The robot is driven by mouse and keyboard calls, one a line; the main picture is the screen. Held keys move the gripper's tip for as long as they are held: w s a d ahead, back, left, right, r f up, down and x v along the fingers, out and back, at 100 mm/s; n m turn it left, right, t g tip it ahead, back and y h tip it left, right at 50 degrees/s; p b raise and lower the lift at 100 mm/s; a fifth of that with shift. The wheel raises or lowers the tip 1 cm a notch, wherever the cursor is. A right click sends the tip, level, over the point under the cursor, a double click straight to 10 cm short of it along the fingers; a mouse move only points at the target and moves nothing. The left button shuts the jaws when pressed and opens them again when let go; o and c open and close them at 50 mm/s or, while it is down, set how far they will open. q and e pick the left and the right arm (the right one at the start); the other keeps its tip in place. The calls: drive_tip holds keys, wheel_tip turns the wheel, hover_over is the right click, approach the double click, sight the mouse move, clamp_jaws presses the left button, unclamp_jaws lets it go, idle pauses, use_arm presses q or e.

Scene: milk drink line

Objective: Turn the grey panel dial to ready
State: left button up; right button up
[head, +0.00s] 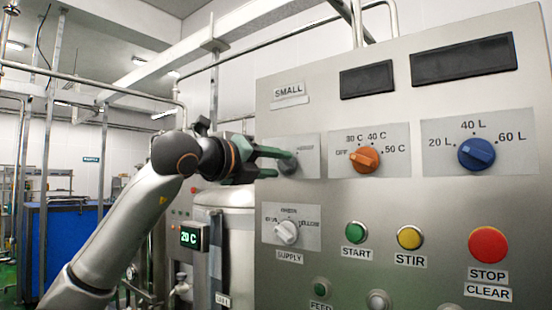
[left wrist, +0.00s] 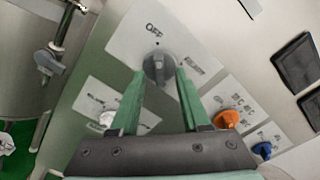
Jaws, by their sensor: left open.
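The grey panel dial (left wrist: 158,67) sits on a light plate marked OFF and a second, blurred label. Its grip bar looks roughly in line with OFF in the left wrist view. In the head view the dial (head: 288,166) is partly hidden by my fingers, on the plate under the SMALL label. My left gripper (head: 281,163) is open, with its green fingers at the dial. In the left wrist view the fingertips (left wrist: 160,75) lie on either side of the dial. I cannot tell whether they touch it. My right gripper is not in view.
An orange dial (head: 364,159) and a blue dial (head: 476,154) stand to the right on the panel. A white supply dial (head: 286,232) is below. Green start (head: 356,232), yellow stir (head: 410,237) and red stop (head: 488,245) buttons lie lower right. A tank (head: 225,197) stands left of the panel.

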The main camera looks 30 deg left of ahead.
use_arm(q)
drive_tip(key=shift+w, duration=0.3)
clamp_jaws()
idle(0.5)
